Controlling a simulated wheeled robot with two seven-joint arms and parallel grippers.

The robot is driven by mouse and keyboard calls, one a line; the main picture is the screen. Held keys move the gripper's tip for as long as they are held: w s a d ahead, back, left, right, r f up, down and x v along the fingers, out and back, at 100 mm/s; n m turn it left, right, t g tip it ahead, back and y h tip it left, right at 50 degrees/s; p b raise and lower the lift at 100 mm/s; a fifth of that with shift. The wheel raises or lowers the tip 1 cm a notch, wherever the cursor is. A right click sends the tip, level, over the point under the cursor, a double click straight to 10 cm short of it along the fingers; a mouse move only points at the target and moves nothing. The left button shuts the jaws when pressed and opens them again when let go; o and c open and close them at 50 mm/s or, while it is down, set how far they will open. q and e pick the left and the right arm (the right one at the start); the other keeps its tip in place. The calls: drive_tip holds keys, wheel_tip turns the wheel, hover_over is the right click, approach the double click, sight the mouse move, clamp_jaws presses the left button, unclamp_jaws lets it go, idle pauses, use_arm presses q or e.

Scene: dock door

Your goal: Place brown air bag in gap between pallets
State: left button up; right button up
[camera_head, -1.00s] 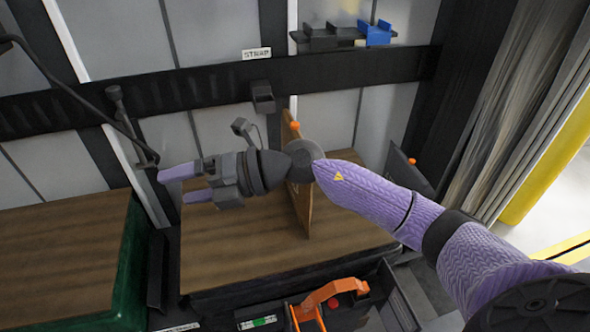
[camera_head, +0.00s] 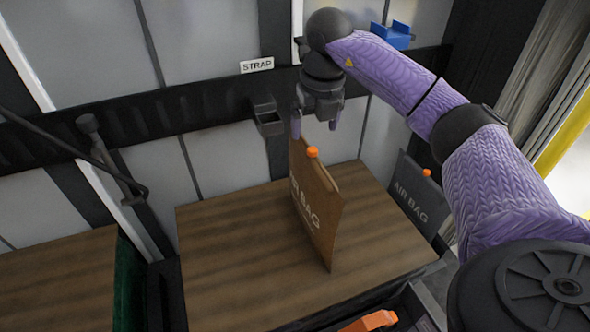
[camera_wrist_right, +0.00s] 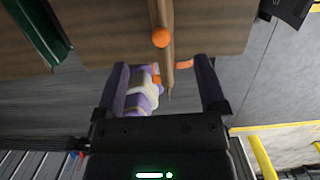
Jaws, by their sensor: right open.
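The brown air bag (camera_head: 318,215) is a flat panel marked AIR BAG with an orange cap, standing upright on the wood-topped right pallet load (camera_head: 225,250). My right gripper (camera_head: 315,125) points down at the bag's top edge, open, with fingers apart. In the right wrist view the bag (camera_wrist_right: 167,15) shows edge-on, in line with the space between the open fingers (camera_wrist_right: 162,65). I cannot tell whether they touch it. The gap (camera_head: 160,275) is a dark slot between this load and the left pallet load (camera_head: 60,275), which has a green side. My left gripper is out of view.
A grey air bag (camera_head: 418,200) with an orange cap stands at the right of the wood-topped load. A STRAP label (camera_head: 257,65) and a dark holder (camera_head: 267,117) are on the back wall. A black hose (camera_head: 95,155) hangs at left. An orange object (camera_head: 370,321) lies at the front.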

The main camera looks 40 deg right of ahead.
sight(313, 155)
drive_tip(key=f+b, duration=0.1)
drive_tip(key=f, duration=0.2)
drive_tip(key=f+b, duration=0.1)
drive_tip(key=f, duration=0.2)
drive_tip(key=f+b, duration=0.1)
drive_tip(key=f, duration=0.3)
drive_tip(key=shift+w+d, duration=0.2)
drive_tip(key=shift+w, duration=0.1)
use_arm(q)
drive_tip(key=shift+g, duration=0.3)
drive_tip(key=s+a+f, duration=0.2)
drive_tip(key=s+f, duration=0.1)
use_arm(e)
drive_tip(key=shift+r, duration=0.1)
clamp_jaws()
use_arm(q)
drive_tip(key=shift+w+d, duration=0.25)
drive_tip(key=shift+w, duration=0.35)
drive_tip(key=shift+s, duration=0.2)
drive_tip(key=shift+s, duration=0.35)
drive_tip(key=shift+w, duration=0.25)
